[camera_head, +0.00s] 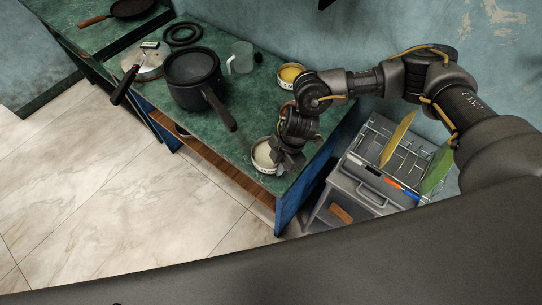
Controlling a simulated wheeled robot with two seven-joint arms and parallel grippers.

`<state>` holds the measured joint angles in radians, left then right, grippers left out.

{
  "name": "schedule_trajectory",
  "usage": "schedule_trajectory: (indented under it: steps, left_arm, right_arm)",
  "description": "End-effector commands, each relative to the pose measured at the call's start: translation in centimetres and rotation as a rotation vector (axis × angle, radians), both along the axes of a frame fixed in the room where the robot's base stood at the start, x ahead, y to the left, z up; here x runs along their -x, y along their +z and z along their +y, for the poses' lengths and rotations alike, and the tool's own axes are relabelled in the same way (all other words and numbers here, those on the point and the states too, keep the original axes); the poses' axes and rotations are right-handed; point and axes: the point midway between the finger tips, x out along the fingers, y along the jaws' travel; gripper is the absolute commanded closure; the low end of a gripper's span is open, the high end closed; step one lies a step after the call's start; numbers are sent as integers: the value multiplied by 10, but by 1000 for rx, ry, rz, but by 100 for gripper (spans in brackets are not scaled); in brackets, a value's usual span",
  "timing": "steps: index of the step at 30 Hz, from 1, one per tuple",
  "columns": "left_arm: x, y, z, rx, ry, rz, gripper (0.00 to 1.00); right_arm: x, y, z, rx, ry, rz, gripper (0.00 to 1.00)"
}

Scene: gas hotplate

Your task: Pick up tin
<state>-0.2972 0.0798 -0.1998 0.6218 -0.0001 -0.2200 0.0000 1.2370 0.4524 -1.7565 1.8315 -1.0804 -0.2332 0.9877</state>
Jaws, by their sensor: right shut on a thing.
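A round open tin (264,157) with a pale inside is at the right front edge of the green counter. My right gripper (279,161) is at the tin's right side, shut on its rim, with its fingers partly hiding it. I cannot tell whether the tin touches the counter or is raised. A second round tin (291,75) with yellow contents stands farther back, near the wall. My left gripper is not in view.
A dark pot (193,80) stands on the green counter (222,148), its handle pointing toward the tin. A clear jug (241,58) stands behind it. A grey cabinet with a dish rack (374,150) holding plates is at the right.

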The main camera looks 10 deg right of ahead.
Motion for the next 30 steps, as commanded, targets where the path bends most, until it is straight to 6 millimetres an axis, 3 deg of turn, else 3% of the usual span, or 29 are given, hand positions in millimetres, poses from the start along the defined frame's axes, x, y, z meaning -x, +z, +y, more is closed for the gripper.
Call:
schedule_trajectory:
  steps: [8,14,22,30]
  left_arm:
    - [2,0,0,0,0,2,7]
    - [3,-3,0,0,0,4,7]
    - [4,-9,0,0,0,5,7]
    - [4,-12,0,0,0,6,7]
  right_arm:
    - [0,6,1,-2,1,-2,100]
    - [-1,30,1,-3,2,-4,100]
    - [52,93,2,-5,12,-7,100]
    - [122,124,3,-2,13,-4,100]
